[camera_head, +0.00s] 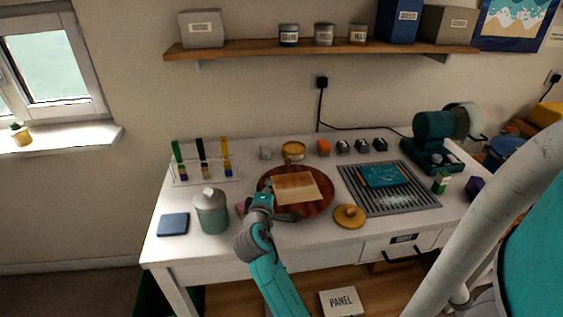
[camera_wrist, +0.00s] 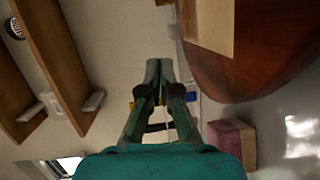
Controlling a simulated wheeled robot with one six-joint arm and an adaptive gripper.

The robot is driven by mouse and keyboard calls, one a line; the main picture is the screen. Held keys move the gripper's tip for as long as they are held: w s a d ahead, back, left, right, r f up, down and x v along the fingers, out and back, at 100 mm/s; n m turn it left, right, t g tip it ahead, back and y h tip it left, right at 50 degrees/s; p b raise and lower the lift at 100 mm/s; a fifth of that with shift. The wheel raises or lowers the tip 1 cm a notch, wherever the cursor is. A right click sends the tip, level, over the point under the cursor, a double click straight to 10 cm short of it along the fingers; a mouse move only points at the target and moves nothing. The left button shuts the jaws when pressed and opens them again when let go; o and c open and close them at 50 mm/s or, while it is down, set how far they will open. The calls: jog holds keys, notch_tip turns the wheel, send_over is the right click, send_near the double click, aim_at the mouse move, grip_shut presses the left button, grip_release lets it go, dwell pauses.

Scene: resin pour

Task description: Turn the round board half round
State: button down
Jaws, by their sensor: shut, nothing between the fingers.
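The round brown wooden board (camera_head: 318,207) lies on the white table, and it also shows at the upper right of the wrist view (camera_wrist: 272,72). A pale rectangular wood panel (camera_head: 296,187) lies on the board, its corner showing in the wrist view (camera_wrist: 212,22). My gripper (camera_head: 267,184) is at the board's left edge in the head view. In the wrist view its fingertips (camera_wrist: 159,68) are together with nothing between them, just beside the board's rim. I cannot tell whether they touch the rim.
A pinkish block (camera_wrist: 232,142) lies close to my gripper. A grey-green jar (camera_head: 211,212) stands to the left, a yellow tin (camera_head: 293,151) behind the board. A round wooden lid (camera_head: 349,216) and a ribbed grey tray (camera_head: 405,203) are close on the right.

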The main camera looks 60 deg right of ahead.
send_near(286, 161)
jog(key=w+d, duration=0.1)
jog(key=w, duration=0.2)
jog(key=w+d, duration=0.1)
jog(key=w, duration=0.1)
jog(key=shift+w+d+f, duration=0.2)
jog(key=shift+d, duration=0.1)
jog(key=shift+s+d+f, duration=0.1)
jog(key=shift+s+d, duration=0.2)
jog(key=shift+d, duration=0.25)
jog(key=shift+s+d+f, duration=0.1)
jog(key=shift+s+d, duration=0.15)
jog(key=shift+d, duration=0.25)
jog(key=shift+s+d+f, duration=0.1)
jog(key=shift+s+d, duration=0.1)
jog(key=shift+d, duration=0.45)
jog(key=shift+s+d, duration=0.3)
jog(key=shift+d, duration=0.25)
jog(key=shift+w, duration=0.1)
